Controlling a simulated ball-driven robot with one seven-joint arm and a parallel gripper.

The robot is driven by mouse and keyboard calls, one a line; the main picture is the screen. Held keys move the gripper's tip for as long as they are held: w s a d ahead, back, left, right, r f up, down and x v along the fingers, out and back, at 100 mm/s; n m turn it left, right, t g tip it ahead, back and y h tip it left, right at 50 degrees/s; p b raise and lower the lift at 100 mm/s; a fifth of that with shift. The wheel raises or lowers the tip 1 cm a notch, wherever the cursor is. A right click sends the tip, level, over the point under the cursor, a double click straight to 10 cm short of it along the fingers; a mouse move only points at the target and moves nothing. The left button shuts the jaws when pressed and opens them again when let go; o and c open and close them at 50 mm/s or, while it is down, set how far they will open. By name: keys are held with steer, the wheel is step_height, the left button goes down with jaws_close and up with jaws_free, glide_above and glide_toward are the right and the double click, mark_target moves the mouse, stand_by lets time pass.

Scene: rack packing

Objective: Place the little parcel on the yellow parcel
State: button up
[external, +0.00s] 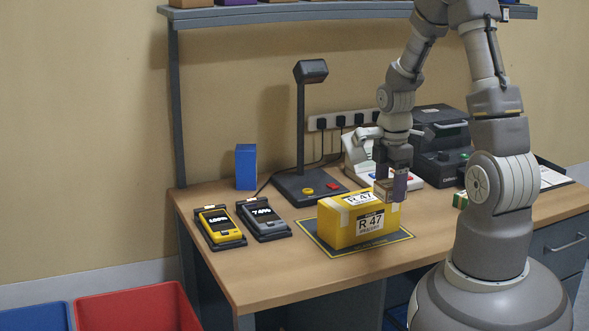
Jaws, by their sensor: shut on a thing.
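The yellow parcel (341,233) lies on a dark mat with a yellow border (399,237) near the front of the desk. It has white labels reading R 47 on its top and front. My gripper (392,172) points down over the right end of the yellow parcel. It is shut on the little parcel (383,190), a small brown box with a purple side. The little parcel's lower edge appears close to the yellow parcel's top; I cannot tell whether they touch.
Two handheld devices, yellow (220,224) and grey (263,219), lie left of the mat. A blue box (246,167) and a lamp-like scanner stand (300,125) are behind. A dark printer (440,140) and a small green item (460,200) are at right. A red bin (140,308) is below the desk.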

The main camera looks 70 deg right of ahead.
steer(key=b, duration=0.1)
glide_above(361, 198)
steer(key=shift+a+f, duration=0.1)
steer(key=shift+f, duration=0.55)
step_height(361, 198, down, 4)
steer(key=shift+r+b, duration=0.2)
steer(key=shift+b, duration=0.45)
steer(key=shift+r, duration=0.1)
steer(key=o, duration=1)
steer(key=shift+o, duration=0.4)
